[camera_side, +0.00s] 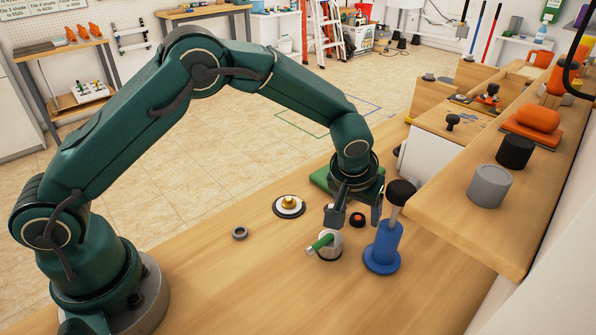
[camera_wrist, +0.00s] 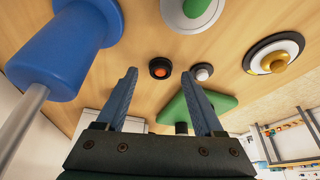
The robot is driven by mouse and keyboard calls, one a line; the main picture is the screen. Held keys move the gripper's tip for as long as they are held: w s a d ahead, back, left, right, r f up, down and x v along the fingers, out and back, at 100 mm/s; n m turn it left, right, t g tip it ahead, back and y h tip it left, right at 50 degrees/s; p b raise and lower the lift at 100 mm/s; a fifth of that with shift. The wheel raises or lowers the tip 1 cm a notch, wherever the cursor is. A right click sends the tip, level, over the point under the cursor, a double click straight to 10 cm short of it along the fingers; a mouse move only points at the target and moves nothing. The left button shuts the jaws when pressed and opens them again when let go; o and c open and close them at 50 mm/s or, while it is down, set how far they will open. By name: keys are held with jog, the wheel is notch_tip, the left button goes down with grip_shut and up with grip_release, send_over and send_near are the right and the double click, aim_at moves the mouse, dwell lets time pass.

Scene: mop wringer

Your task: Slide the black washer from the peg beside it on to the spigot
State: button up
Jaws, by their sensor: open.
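The black washer (camera_side: 357,220) is a small dark ring with an orange centre, standing on the bench. In the wrist view the same black washer (camera_wrist: 153,68) appears between and beyond my fingertips. Which small post is the spigot I cannot tell. My gripper (camera_side: 355,216) points down around the washer's place, fingers apart; the wrist view shows both fingers (camera_wrist: 159,74) with nothing held. Whether they touch the washer is unclear.
A green-handled grey piece (camera_side: 321,244) and a blue pump-like post (camera_side: 383,250) with a black knob stand close by. A black-and-white disc with a gold knob (camera_side: 289,203) and a grey ring (camera_side: 239,233) lie left. A raised wooden shelf (camera_side: 445,213) is at right. The front-left bench is clear.

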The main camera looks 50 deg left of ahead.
aim_at(352, 218)
grip_shut()
dwell(0.3)
jog(key=shift+r, duration=0.55)
jog(key=r, duration=0.1)
jog(key=a+r, duration=0.1)
jog(key=r, duration=0.1)
jog(key=shift+r, duration=0.3)
jog(key=s+a+r, duration=0.2)
jog(key=a+r, duration=0.4)
jog(key=a, duration=0.4)
jog(key=shift+s+a+r, duration=0.15)
jog(key=shift+s+a, duration=0.1)
jog(key=shift+s, duration=0.1)
jog(key=c, duration=0.6)
grip_release()
jog(key=shift+c, duration=0.2)
grip_shut()
